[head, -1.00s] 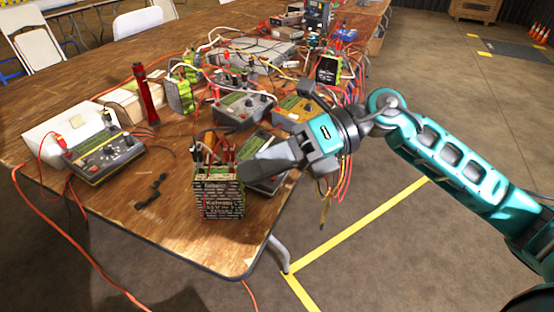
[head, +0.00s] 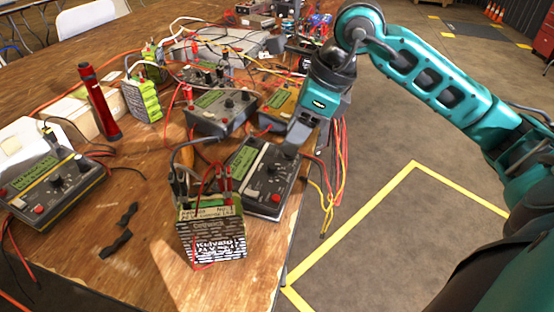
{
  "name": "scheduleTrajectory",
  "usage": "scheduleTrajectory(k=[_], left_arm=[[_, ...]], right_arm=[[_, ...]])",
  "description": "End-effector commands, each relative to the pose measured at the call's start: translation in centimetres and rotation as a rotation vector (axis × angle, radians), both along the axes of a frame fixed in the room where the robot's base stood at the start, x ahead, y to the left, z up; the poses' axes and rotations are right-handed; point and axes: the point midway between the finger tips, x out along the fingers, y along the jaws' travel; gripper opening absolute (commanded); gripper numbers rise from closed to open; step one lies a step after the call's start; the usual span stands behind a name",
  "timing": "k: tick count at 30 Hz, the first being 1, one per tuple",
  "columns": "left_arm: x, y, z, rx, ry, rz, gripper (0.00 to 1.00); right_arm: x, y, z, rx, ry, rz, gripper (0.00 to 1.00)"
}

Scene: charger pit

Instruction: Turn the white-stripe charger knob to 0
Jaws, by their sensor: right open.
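The charger with a white stripe (head: 257,165) lies at the table's right front edge, behind a battery block. It has a dark face, a green label on its left and a knob (head: 277,170) on its right half. The knob's pointer is too small to read. My right gripper (head: 293,146) points down just above the far right part of this charger, apart from the knob as far as I can see. It is open and empty; its fingers are partly hidden by its own body. My left gripper is not in view.
The battery block (head: 212,240) with clipped leads stands close in front of the charger. Other chargers stand at the left (head: 55,190), behind (head: 220,108) and beside it in yellow (head: 278,105). Loose cables hang off the right edge. A red torch (head: 98,100) stands at left.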

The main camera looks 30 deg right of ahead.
Motion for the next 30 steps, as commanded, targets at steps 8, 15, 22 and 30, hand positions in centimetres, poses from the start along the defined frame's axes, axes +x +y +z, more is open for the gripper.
scheduleTrajectory(k=[8,15,22,30], left_arm=[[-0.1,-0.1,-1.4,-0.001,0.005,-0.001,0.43],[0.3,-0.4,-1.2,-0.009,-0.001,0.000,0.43],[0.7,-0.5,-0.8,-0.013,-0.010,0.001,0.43],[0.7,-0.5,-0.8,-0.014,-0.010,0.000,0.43]], right_arm=[[1.6,1.5,-5.3,0.004,0.001,0.001,0.48],[2.2,2.0,-7.2,0.002,0.001,0.001,0.48],[2.3,2.0,-7.3,0.001,-0.001,0.000,0.48],[2.3,2.0,-7.3,0.002,0.000,-0.001,0.30]])
